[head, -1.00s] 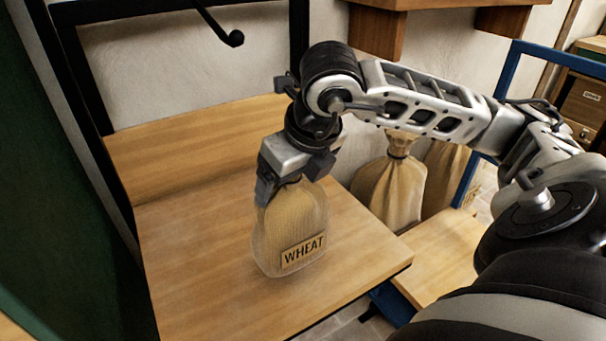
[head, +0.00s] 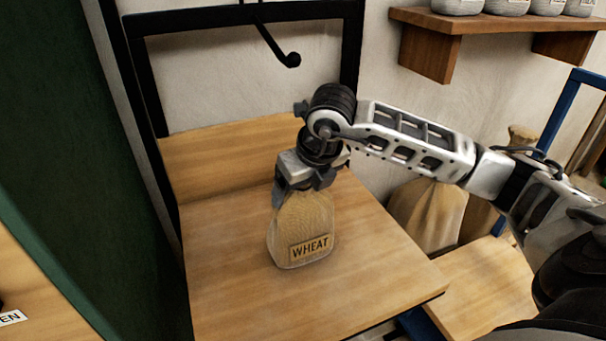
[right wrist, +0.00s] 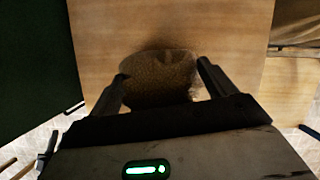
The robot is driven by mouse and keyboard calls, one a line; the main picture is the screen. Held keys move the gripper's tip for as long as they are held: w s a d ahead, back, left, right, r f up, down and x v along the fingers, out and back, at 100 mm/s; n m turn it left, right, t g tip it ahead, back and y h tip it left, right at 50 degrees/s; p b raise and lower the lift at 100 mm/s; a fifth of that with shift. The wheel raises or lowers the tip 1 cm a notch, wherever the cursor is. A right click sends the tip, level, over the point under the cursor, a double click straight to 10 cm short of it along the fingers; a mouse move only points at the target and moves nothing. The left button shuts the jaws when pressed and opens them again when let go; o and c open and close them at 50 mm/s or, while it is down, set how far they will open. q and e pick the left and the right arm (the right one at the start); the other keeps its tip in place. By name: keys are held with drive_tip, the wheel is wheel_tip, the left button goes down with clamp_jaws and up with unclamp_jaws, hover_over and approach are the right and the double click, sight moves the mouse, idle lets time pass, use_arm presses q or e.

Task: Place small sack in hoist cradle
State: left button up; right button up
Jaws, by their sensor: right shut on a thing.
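The small tan sack labelled WHEAT (head: 302,236) hangs upright from my right gripper (head: 305,183), over the middle of the cradle's wooden platform (head: 230,290). I cannot tell whether its bottom touches the boards. The gripper is shut on the sack's top, which the jaws hide. The platform has a black upright frame (head: 140,80) behind and at the left. In the right wrist view the sack (right wrist: 158,80) shows dark between the two fingers (right wrist: 165,88), with the wooden platform (right wrist: 225,25) beyond. My left gripper is not in view.
A dark green panel (head: 90,170) stands close at the left. A wall shelf (head: 430,45) with jars is at upper right. Larger sacks (head: 428,212) stand behind my right arm, near a blue frame (head: 560,110).

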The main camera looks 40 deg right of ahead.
drive_tip(key=shift+r, duration=0.15)
drive_tip(key=o, duration=1.9)
drive_tip(key=shift+o, duration=0.2)
drive_tip(key=shift+r, duration=0.1)
drive_tip(key=v, duration=1.1)
drive_tip(key=shift+s+r, duration=0.3)
drive_tip(key=shift+s, duration=0.1)
